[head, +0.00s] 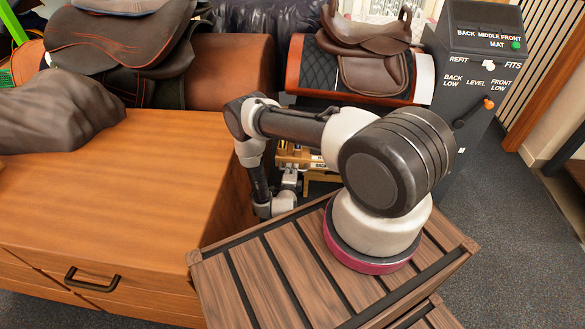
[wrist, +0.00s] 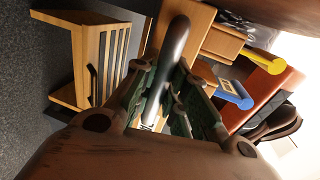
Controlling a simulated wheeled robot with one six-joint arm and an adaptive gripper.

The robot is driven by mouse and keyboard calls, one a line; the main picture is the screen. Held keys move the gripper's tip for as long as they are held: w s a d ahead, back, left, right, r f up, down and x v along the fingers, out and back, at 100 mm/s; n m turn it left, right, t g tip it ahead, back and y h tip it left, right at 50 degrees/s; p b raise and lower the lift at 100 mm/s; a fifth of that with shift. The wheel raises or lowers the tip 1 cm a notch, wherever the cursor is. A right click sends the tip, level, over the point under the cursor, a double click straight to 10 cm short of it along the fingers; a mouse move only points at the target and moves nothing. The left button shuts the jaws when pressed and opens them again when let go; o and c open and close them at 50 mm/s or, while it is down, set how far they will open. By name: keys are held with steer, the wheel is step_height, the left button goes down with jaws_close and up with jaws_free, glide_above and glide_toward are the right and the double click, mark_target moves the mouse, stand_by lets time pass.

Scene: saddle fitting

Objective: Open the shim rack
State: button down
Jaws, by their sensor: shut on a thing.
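The shim rack appears to be the small wooden structure (head: 300,157) partly hidden behind my arm in the head view. In the wrist view, wooden parts (wrist: 192,22) with a yellow piece (wrist: 262,60) and a blue piece (wrist: 233,93) show close by. My gripper (wrist: 165,80) is shut on a dark rounded bar-like handle (wrist: 175,42), which runs between its green-padded fingers. The handle stands in front of a wooden panel. The fingers are hidden in the head view, and I cannot tell whether the rack is open.
A wooden slatted box (wrist: 107,60) is at the left in the wrist view. A wooden cabinet (head: 120,185) is left of my arm. A saddle on a stand (head: 365,60) and a grey control post (head: 478,85) stand behind. Grey floor (head: 510,230) is free at right.

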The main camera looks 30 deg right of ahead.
steer(key=c, duration=1.4)
jaws_free()
steer(key=shift+r, duration=0.1)
steer(key=o, duration=1)
steer(key=r, duration=0.7)
steer(key=shift+w+r, duration=0.1)
steer(key=shift+w, duration=0.1)
steer(key=shift+s+r, duration=0.2)
steer(key=shift+r, duration=0.65)
steer(key=c, duration=0.4)
steer(key=shift+r, duration=0.25)
steer(key=c, duration=0.6)
steer(key=shift+r, duration=0.25)
